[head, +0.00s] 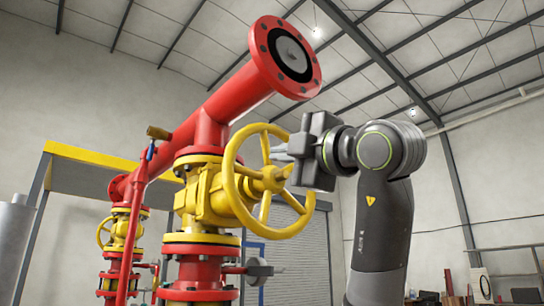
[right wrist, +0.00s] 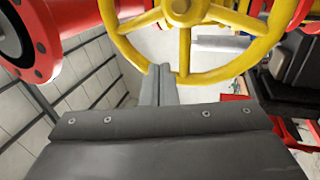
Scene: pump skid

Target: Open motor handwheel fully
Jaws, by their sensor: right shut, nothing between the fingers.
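A large yellow handwheel (head: 230,179) stands on a yellow valve body (head: 203,193) in the middle of the head view. It has a round rim, spokes and a central hub. My right gripper (head: 281,151) is shut and empty at the wheel's right side, with its fingertips close to the rim. In the right wrist view the shut fingers (right wrist: 159,75) overlap the rim of the handwheel (right wrist: 222,75), just left of a spoke. I cannot tell whether they touch it. My left gripper is not in view.
A red flanged pipe (head: 225,105) rises above the valve. A smaller yellow handwheel (head: 104,233) sits on a red pipe at the left. A grey fitting (head: 258,271) is below the large wheel. A yellow-edged frame (head: 90,156) stands behind.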

